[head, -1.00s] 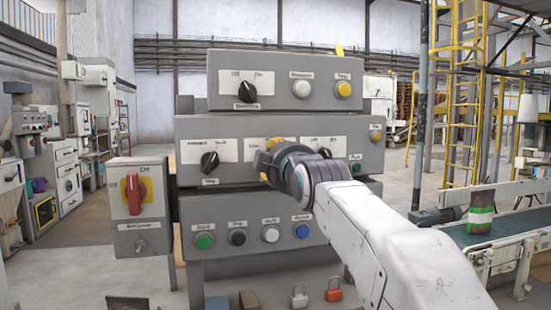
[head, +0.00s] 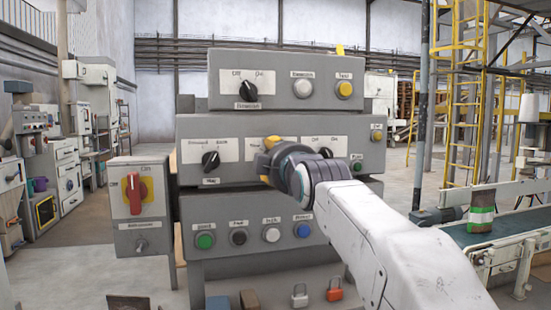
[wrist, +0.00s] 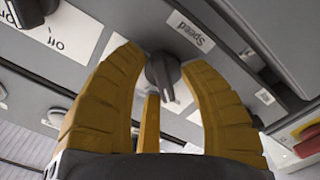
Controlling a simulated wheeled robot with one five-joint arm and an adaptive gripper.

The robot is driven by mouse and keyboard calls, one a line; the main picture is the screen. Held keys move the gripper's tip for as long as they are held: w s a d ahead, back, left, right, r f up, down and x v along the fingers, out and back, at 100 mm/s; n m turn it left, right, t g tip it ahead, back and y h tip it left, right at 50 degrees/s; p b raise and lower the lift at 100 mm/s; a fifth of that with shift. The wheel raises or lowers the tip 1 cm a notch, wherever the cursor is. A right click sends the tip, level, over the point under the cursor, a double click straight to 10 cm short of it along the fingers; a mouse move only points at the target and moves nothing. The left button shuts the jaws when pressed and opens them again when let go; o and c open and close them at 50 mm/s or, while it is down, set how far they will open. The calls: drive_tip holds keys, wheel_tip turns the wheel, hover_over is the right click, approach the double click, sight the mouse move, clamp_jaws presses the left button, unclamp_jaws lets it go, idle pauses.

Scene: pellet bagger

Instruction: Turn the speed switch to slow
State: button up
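The speed switch (wrist: 163,72) is a black knob on a white plate, with an upside-down "Speed" label (wrist: 188,31) beside it in the wrist view. My gripper (wrist: 165,56) has its yellow fingers apart, one on each side of the knob, with small gaps showing; contact deeper down cannot be told. In the head view my gripper (head: 268,160) is at the middle panel (head: 195,128) and hides the speed switch and most of its plate. The knob's pointer setting is hard to read.
A red main switch (head: 133,193) stands at the left. Several push buttons, including a green one (head: 205,241), sit below.

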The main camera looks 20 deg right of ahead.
drive_tip(key=shift+o, duration=0.6)
drive_tip(key=shift+s, duration=0.15)
drive_tip(key=s, duration=1.1)
drive_tip(key=shift+s, duration=0.35)
drive_tip(key=shift+p, duration=0.6)
